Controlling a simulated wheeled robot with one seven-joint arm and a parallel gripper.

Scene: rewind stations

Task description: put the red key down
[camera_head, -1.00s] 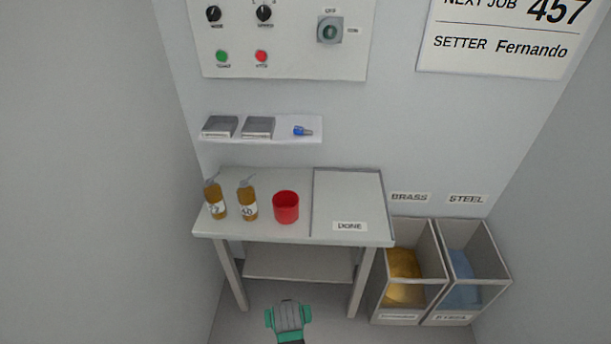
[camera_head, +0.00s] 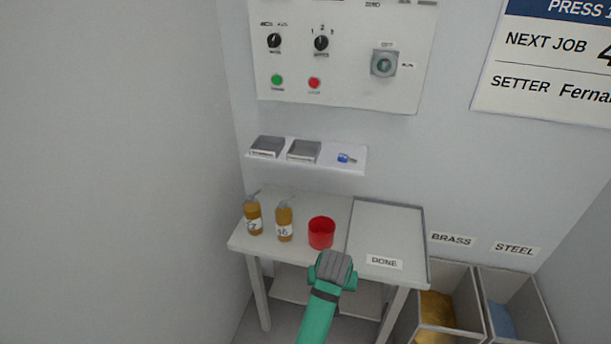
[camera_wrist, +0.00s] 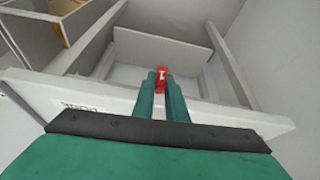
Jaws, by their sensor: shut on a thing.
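The red key (camera_wrist: 161,75), with a white "1" on its red part, is held between the two green fingertips of my gripper (camera_wrist: 162,92) in the wrist view. The rest of the key is hidden. In the head view my gripper (camera_head: 333,268) is in front of the table's front edge, below the red cup and left of the DONE label, and the key is hidden there. The table (camera_head: 290,263) has a framed DONE area (camera_head: 388,228) on its right side, which looks empty.
A red cup (camera_head: 321,233) and two amber bottles (camera_head: 284,223) stand on the table's left part. A shelf (camera_head: 325,165) above holds two grey boxes and a blue key (camera_head: 346,158). BRASS (camera_head: 436,310) and STEEL (camera_head: 503,318) bins stand at the right.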

